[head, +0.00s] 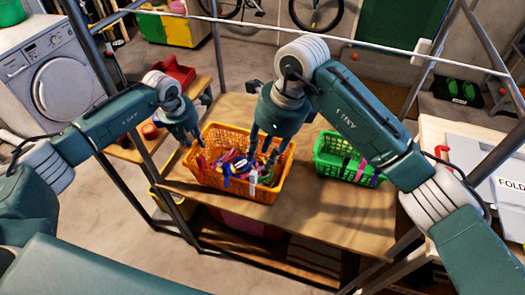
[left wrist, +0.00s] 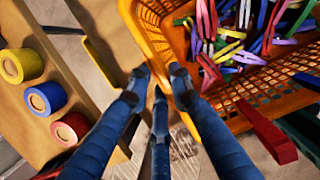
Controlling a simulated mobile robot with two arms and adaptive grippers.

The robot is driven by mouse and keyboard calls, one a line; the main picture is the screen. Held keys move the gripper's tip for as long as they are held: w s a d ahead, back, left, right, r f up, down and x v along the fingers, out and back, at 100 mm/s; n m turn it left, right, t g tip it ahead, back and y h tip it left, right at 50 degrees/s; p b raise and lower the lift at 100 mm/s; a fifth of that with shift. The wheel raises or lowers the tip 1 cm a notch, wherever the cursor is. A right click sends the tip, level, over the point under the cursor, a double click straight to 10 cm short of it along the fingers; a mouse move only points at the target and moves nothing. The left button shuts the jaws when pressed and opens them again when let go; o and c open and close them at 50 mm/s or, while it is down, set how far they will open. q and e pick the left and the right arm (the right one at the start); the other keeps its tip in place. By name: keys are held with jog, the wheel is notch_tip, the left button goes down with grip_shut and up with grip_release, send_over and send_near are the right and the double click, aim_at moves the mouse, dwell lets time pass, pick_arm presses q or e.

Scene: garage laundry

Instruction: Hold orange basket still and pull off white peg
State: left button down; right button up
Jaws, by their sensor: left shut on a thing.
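The orange basket (head: 205,178) stands on the wooden table, full of colourful pegs. My left gripper (head: 193,142) is shut on the basket's rim at its left side. In the left wrist view its fingers (left wrist: 160,78) meet at the basket wall (left wrist: 200,112). A white peg (head: 253,179) shows at the basket's front rim; whether it is clipped there is hard to tell. My right gripper (head: 263,158) points down over the basket, its fingers apart, just above the pegs. I see nothing clearly held in it.
A green basket (head: 328,160) with pegs on its rim stands to the right. Coloured spools (left wrist: 47,98) sit on a wooden shelf at the left. A white line (head: 350,47) with a white clip (head: 421,51) crosses above. The table's front right (head: 300,195) is clear.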

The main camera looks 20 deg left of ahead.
aim_at(254, 173)
jog(key=shift+x, duration=5.2)
grip_shut()
jog(key=shift+r, duration=0.2)
jog(key=shift+a+r+v, duration=0.1)
jog(key=shift+a+v, duration=0.2)
jog(key=shift+v, duration=1)
jog(key=shift+a+r+v, duration=0.1)
jog(key=shift+a+v, duration=0.25)
jog(key=shift+v, duration=0.95)
jog(key=shift+a+r+v, duration=0.1)
jog(key=shift+a+v, duration=0.2)
jog(key=shift+v, duration=1.05)
